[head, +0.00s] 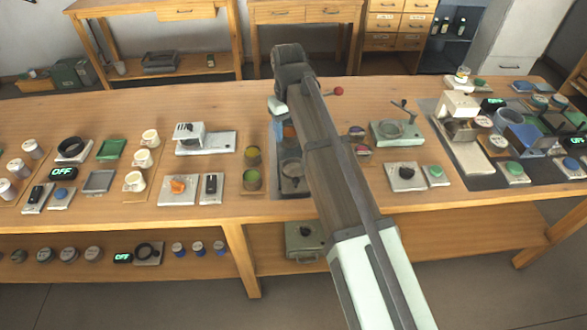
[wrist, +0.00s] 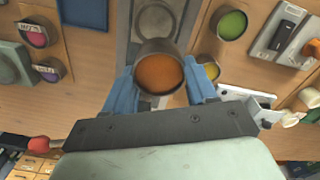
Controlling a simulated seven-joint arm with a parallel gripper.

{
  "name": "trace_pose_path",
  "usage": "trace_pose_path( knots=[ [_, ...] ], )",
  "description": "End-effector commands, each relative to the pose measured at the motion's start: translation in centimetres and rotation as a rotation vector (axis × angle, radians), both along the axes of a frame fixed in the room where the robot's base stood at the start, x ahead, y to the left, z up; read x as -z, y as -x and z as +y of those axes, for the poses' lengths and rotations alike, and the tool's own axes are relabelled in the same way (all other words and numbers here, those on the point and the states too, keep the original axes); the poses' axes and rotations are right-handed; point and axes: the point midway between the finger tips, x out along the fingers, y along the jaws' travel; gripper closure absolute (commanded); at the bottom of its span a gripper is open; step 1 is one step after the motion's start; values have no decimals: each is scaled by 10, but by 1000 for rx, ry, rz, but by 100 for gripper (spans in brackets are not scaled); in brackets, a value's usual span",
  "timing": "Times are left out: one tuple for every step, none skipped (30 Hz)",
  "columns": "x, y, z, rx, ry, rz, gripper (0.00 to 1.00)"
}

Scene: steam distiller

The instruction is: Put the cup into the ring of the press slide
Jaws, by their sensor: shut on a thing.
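My gripper (wrist: 158,88) has blue fingers shut on the sides of a dark round cup (wrist: 140,48) with orange contents. In the head view, a bit of orange (head: 289,131) shows beside my arm, and the arm hides most of the gripper. The press slide (wrist: 133,28) is a grey metal strip with a round ring (wrist: 157,7) on it. In the wrist view the ring is just above the cup, partly covered by its rim, and looks empty. The cup is apart from the ring. In the head view the slide (head: 293,190) lies left of my forearm.
A yellow cup (head: 253,155) and a green cup (head: 252,179) stand left of the slide. A red lever knob (head: 338,91) sticks out behind my arm. Purple and pink cups (head: 357,131) stand to the right. A lever device (head: 398,133) is further right.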

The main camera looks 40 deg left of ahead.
Motion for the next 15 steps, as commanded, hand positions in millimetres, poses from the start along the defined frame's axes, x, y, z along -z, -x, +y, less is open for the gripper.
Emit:
trace_pose_path(
  knots=[
    [0,2,-9,3,0,0,76],
    [0,3,-12,4,0,0,76],
    [0,3,-15,5,0,0,76],
    [1,3,-16,6,0,0,76],
    [2,3,-17,6,0,0,76],
    [4,3,-18,6,1,0,76],
    [6,3,-18,7,1,0,76],
    [9,3,-18,7,1,0,76],
    [14,3,-18,7,1,0,76],
    [19,3,-18,7,1,0,76],
    [23,3,-18,7,2,1,76],
    [29,3,-18,7,2,1,76],
    [34,3,-18,6,2,1,76],
    [39,3,-18,6,2,1,76],
    [46,3,-18,6,2,1,76]
  ],
)
